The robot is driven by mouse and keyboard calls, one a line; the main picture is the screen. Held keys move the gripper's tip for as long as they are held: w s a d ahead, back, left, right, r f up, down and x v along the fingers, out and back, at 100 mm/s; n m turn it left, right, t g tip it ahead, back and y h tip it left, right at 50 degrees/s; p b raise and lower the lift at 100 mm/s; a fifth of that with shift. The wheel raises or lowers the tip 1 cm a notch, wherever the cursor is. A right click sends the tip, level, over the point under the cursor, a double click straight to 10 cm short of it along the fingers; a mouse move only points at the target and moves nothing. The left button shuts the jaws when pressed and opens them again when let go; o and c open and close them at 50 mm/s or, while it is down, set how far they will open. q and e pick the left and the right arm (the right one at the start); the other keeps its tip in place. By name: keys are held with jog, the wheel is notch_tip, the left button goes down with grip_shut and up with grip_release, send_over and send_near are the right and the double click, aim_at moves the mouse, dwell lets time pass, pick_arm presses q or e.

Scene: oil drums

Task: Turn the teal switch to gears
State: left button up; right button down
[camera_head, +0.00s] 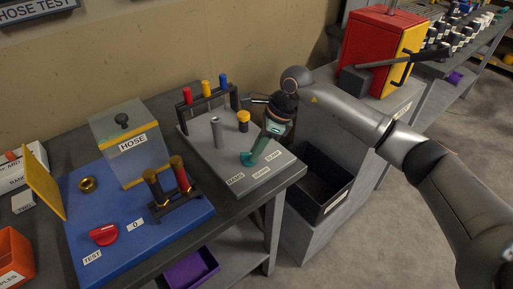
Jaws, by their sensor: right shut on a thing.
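The teal switch (249,158) stands near the front right of a grey panel (205,148) on the workbench. Three small white labels lie along the panel's front edge; the leftmost label (236,180) seems to read GEARS, and the other two are too small to read surely. My right gripper (273,128) comes in from the right and is shut on the teal switch. It partly hides the switch's upper part. My left gripper is not in view.
A grey post (216,132) and a yellow-capped knob (243,121) stand close left of my right gripper. Red, yellow and blue handles (206,89) rise behind. A blue board (130,215) with a HOSE box (127,143) lies left. A black bin (318,182) sits right.

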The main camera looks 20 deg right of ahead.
jog(key=m, duration=0.2)
jog(key=m+t, duration=0.1)
jog(key=shift+s+a+m+h, duration=0.15)
jog(key=shift+s+m+h, duration=0.1)
jog(key=shift+m+h, duration=0.05)
jog(key=m, duration=0.1)
jog(key=m+t+b, duration=0.1)
jog(key=shift+s+a+m+h, duration=0.15)
jog(key=shift+m+h, duration=0.15)
jog(key=shift+h, duration=0.1)
jog(key=shift+s+a+m+t+h+b, duration=0.15)
jog(key=shift+m+t+h+b, duration=0.25)
jog(key=shift+m, duration=0.8)
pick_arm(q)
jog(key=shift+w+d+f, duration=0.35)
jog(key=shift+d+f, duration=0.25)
pick_arm(e)
jog(key=shift+a+m, duration=0.1)
jog(key=shift+m, duration=0.4)
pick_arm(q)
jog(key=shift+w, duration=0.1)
pick_arm(e)
jog(key=c, duration=1.1)
grip_release()
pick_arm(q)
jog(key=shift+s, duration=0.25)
pick_arm(e)
jog(key=shift+o, duration=1.3)
